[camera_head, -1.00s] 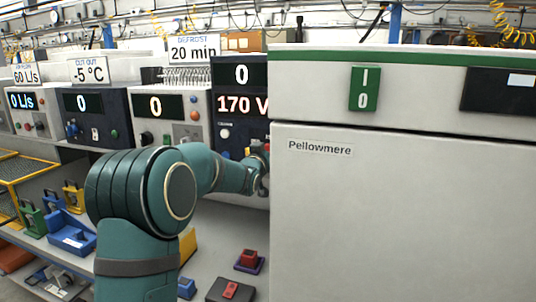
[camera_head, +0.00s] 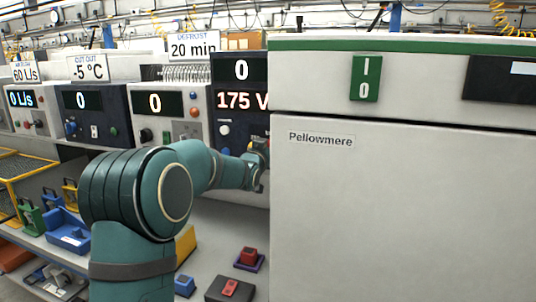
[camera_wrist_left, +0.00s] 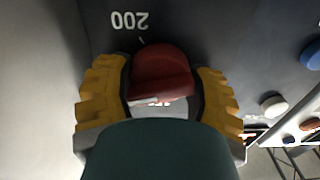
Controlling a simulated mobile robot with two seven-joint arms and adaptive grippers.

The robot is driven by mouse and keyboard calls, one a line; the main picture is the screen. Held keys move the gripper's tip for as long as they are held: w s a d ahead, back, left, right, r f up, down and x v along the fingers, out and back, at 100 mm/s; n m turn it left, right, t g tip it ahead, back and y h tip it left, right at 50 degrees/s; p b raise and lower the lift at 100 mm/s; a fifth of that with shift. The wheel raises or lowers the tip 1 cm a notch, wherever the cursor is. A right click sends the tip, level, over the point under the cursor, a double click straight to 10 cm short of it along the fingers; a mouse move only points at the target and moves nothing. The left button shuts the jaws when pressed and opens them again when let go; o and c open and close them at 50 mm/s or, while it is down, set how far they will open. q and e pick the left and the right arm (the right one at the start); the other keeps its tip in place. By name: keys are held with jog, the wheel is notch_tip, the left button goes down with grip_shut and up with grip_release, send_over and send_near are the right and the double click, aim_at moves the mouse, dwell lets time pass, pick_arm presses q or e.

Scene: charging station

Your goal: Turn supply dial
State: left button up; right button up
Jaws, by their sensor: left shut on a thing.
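The red supply dial (camera_wrist_left: 162,72) sits on a dark panel in the left wrist view, with a "200" mark (camera_wrist_left: 130,20) upside down just beyond it. The yellow fingers of my left gripper (camera_wrist_left: 158,95) stand on both sides of the dial and are shut on it. In the head view my left gripper (camera_head: 259,165) is at the dark supply unit (camera_head: 228,100), partly hidden by the white cabinet. The dial itself is hidden there. The unit's displays read 0 (camera_head: 241,70) and 175 V (camera_head: 242,101). My right gripper is not in view.
The large white Pellowmere cabinet (camera_head: 400,210) fills the right, close beside my left arm. Other instruments with displays, such as a dark -5 °C unit (camera_head: 88,125), line the bench to the left.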

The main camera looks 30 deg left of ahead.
pick_arm(q)
jog(key=shift+m+b, duration=0.5)
jog(key=shift+m, duration=1.3)
jog(key=shift+f, duration=0.1)
jog(key=o, duration=1.2)
jog(key=v, duration=1.2)
jog(key=shift+d, duration=0.1)
